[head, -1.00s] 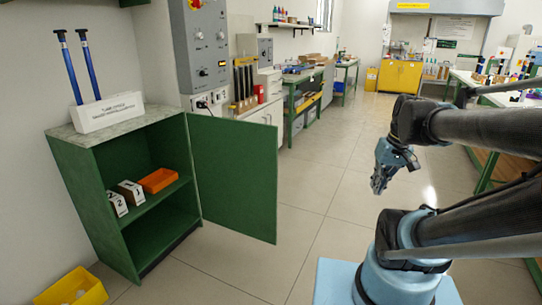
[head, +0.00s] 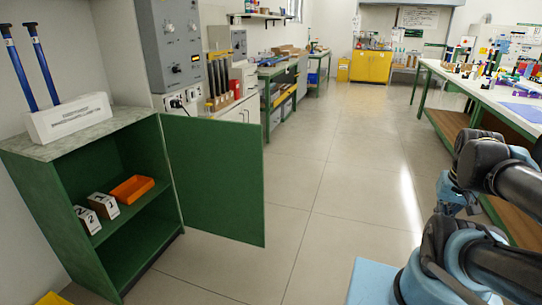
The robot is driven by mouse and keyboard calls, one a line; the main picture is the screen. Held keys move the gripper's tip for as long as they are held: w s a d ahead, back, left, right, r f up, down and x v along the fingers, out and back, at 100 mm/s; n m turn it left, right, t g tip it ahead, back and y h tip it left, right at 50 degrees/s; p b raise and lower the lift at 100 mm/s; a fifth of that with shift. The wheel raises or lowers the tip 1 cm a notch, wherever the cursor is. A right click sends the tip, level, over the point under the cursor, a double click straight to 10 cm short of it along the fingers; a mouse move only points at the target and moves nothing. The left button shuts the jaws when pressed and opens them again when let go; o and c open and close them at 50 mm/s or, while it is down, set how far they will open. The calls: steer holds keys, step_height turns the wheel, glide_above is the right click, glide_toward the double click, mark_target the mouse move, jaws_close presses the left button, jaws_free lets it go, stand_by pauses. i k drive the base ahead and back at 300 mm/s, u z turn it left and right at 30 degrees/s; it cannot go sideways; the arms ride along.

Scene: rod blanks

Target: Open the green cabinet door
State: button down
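The green cabinet (head: 52,205) stands at the left. Its green door (head: 215,180) is swung wide open to the right, and the shelf inside shows. An orange tray (head: 132,189) and two white blocks marked with numbers (head: 95,212) sit on the shelf. My gripper (head: 452,208) is at the right, far from the door and touching nothing that I can see. It is small and partly covered by my arm, so I cannot tell how its fingers stand.
A white holder (head: 68,119) with two blue rods (head: 42,65) stands on the cabinet top. A grey control panel (head: 172,45) is behind the door. A long table (head: 460,72) stands at the right. The middle floor (head: 330,165) is clear.

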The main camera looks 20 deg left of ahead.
mark_target(217, 165)
steer(key=z, duration=0.05)
steer(key=k, duration=0.95)
steer(key=u, duration=0.95)
steer(key=i, duration=1)
steer(key=z, duration=0.1)
